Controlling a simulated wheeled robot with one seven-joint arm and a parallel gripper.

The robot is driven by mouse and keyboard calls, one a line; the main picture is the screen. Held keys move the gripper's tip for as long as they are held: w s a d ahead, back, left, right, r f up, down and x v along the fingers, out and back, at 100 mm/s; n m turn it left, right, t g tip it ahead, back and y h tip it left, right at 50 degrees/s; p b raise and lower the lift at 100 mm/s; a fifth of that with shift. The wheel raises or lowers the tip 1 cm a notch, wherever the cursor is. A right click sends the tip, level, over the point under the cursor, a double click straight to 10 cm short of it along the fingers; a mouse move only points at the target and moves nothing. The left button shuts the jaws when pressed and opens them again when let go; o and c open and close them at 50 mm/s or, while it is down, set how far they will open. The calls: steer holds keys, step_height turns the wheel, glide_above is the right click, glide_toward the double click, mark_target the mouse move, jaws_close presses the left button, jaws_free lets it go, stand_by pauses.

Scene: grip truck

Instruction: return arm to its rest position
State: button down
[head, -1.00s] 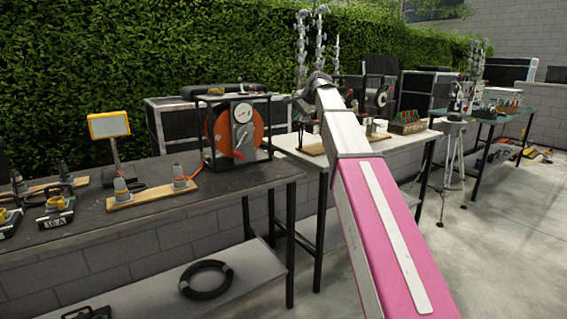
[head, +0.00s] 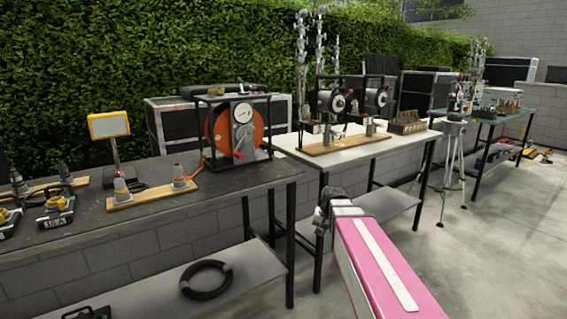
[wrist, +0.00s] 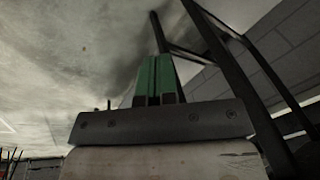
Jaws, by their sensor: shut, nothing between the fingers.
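My arm shows in the head view as a pink and white link that rises from the bottom right, with a dark joint at its far end in front of the white table. My gripper (wrist: 155,62) shows in the wrist view as two green fingers held together, with nothing between them. It is clear of any object there, with grey concrete floor behind it and dark table legs close beside it at the right. The gripper's fingers cannot be made out in the head view.
A dark workbench (head: 250,182) at left holds an orange reel device (head: 217,130) and a yellow-framed lamp (head: 109,125). A white table (head: 385,147) behind my arm carries wheel-like devices on a wooden board (head: 345,143). A tripod (head: 449,165) stands at right. Floor (head: 500,250) at right is open.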

steer(key=s+d+f+n+g+h, duration=0.1)
steer(key=s+d+f+n+g, duration=0.1)
steer(key=s+f, duration=0.9)
steer(key=s+d+n, duration=0.1)
steer(key=s, duration=0.2)
steer(key=shift+d+h, duration=0.3)
steer(key=shift+d, duration=0.05)
